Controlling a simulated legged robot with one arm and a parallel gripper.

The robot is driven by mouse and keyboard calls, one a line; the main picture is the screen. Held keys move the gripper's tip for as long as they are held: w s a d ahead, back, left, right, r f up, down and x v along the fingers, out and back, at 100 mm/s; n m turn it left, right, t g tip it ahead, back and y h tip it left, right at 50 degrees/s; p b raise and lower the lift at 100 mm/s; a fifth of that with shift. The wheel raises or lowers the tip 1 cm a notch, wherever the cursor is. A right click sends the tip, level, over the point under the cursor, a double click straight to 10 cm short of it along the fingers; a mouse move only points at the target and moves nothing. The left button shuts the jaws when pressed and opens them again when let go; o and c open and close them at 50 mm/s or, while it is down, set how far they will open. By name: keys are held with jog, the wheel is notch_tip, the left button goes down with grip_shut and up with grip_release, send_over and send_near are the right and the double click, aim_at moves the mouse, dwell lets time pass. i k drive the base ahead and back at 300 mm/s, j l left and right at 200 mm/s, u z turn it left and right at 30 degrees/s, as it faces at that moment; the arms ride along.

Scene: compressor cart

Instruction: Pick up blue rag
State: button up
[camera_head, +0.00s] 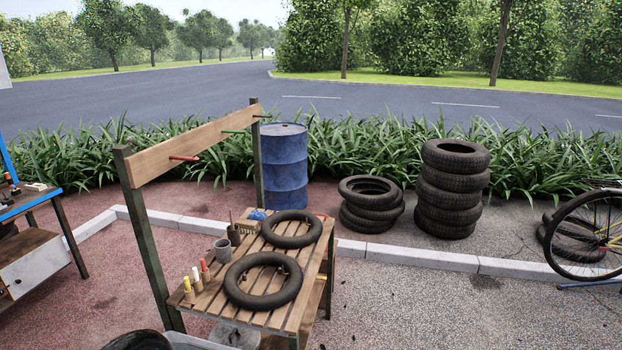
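A small blue bundle that looks like the blue rag (257,215) lies near the far end of the slatted wooden table (213,301). It sits just left of the farther black tyre (291,229) and behind a small wooden holder (243,229). It is small in the view, and its near side may be partly hidden by the holder. My gripper is not in view.
Another tyre (263,281), a grey cup (222,250) and several coloured bottles (195,278) stand on the table. A post-and-beam rack (190,145) rises along its left side. A blue barrel (285,165) and tyre stacks (452,190) stand behind.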

aim_at(255, 215)
jog(key=i+z, duration=0.25)
jog(key=i, duration=1.5)
jog(key=i+l+u, duration=0.1)
jog(key=i+u, duration=0.3)
jog(key=i, duration=0.15)
jog(key=i+l+u, duration=0.4)
jog(key=i, duration=0.15)
jog(key=i+l+u, duration=0.8)
jog(key=i+l, duration=0.15)
